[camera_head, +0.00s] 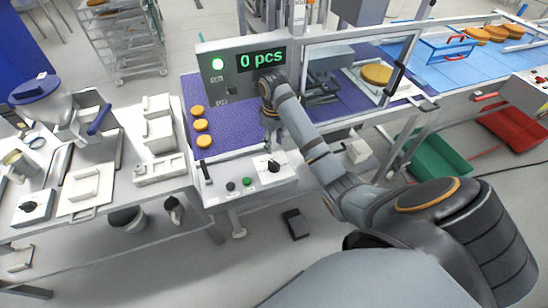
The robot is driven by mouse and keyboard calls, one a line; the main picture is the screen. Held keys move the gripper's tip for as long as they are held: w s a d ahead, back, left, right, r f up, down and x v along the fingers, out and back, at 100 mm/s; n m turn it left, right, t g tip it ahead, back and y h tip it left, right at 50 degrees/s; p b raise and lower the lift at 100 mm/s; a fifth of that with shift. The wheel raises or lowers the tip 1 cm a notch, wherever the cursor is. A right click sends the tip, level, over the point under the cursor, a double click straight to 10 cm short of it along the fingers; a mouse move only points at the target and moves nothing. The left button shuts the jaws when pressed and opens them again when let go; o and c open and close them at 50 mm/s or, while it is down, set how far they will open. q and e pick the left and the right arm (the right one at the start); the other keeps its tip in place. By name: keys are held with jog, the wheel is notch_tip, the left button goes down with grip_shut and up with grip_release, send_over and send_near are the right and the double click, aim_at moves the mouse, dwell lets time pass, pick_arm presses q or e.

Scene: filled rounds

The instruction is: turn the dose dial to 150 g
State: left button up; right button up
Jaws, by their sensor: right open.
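A black dial (273,165) sits on a white front control panel (232,170), at its right end. Its scale marks are too small to read, so I cannot tell its setting. A second black dial (29,207) sits on a white unit at the far left. My right arm reaches in from the lower right. My right gripper (271,138) points down behind and above the front panel's dial, apart from it as far as I can see. It is open and small in view. My left gripper is not in view.
Several orange rounds (200,125) lie on the purple belt (230,118). A green button (247,181) and a black button (230,186) sit left of the dial. A guard frame (405,60) stands right.

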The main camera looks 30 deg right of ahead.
aim_at(274, 163)
notch_tip(274, 163, down, 11)
jog(key=b, duration=0.9)
jog(key=shift+r+b, duration=0.15)
jog(key=shift+b, duration=0.2)
jog(key=shift+r, duration=0.1)
grip_shut()
